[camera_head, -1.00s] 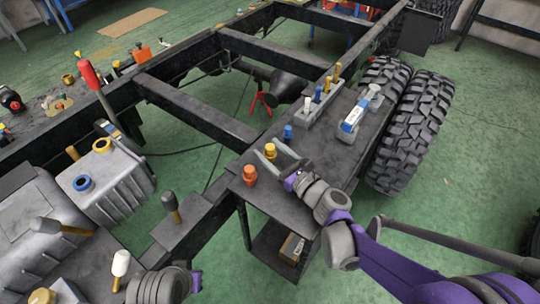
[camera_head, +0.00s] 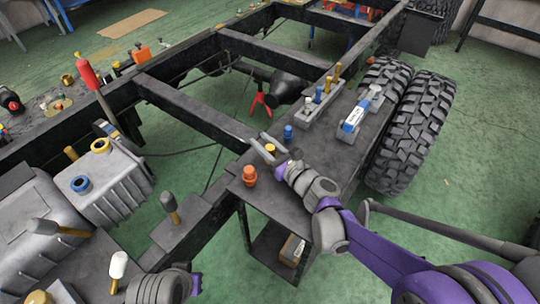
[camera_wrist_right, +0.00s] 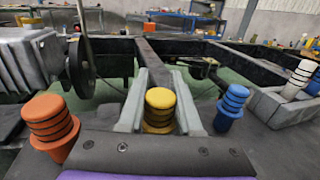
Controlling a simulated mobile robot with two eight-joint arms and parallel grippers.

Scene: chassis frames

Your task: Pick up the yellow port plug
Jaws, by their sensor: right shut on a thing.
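The yellow port plug (camera_head: 270,147) stands upright on the dark side shelf, between an orange plug (camera_head: 249,175) and a blue plug (camera_head: 288,133). In the right wrist view the yellow port plug (camera_wrist_right: 160,98) is ribbed with a round top. My right gripper (camera_head: 267,149) is shut on it, one finger on each side. The fingers of my right gripper (camera_wrist_right: 159,105) hide part of its sides. Whether its base touches the shelf I cannot tell. Part of my left arm shows at the bottom left, but its gripper is not seen.
The orange plug (camera_wrist_right: 52,127) and the blue plug (camera_wrist_right: 233,102) flank my right gripper closely. A grey block (camera_head: 319,103) with several small plugs and a blue-and-white item (camera_head: 354,118) lie farther along the shelf. A large tyre (camera_head: 412,130) stands on the right.

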